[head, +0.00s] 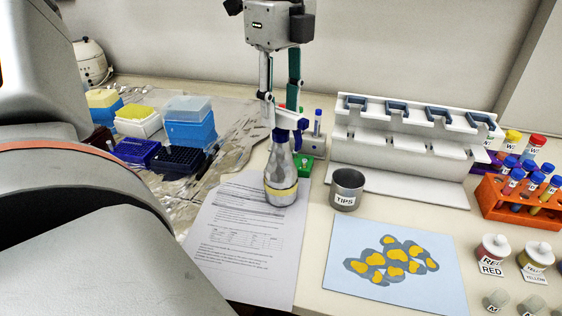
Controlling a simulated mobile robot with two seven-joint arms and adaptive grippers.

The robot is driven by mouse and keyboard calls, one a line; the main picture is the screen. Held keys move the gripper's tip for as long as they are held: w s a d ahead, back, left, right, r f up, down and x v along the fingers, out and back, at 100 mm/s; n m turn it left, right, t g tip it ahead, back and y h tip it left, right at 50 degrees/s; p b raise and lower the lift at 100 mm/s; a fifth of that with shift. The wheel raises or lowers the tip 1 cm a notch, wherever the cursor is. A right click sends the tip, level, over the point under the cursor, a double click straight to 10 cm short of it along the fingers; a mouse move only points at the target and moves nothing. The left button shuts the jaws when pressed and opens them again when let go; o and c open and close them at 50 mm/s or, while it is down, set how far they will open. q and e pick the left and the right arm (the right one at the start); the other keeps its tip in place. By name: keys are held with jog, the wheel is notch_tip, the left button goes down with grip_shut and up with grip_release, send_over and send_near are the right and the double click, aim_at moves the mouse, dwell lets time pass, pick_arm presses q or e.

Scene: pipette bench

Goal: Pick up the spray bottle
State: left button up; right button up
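The spray bottle (281,172) stands upright on the printed paper sheet, left of the metal cup. It has a silver-grey body, a yellow band near its base and blue parts at its spray head. My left gripper (281,112) points down over the bottle from above, with its two fingers apart and their tips at the spray head. I cannot tell whether the fingers press on the head or only flank it. My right gripper is not in view.
A metal cup labelled TIPS (347,190) and a white pipette rack (400,150) stand to the right. A green-based holder (305,165) is close behind the bottle. Tip boxes (190,122) stand at left, an orange tube rack (510,205) at right. A blue mat (345,240) lies in front.

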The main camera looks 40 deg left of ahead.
pick_arm(q)
notch_tip(320, 180, down, 2)
jog(key=shift+f, duration=0.1)
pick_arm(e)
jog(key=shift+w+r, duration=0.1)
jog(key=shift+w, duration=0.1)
pick_arm(q)
grip_shut()
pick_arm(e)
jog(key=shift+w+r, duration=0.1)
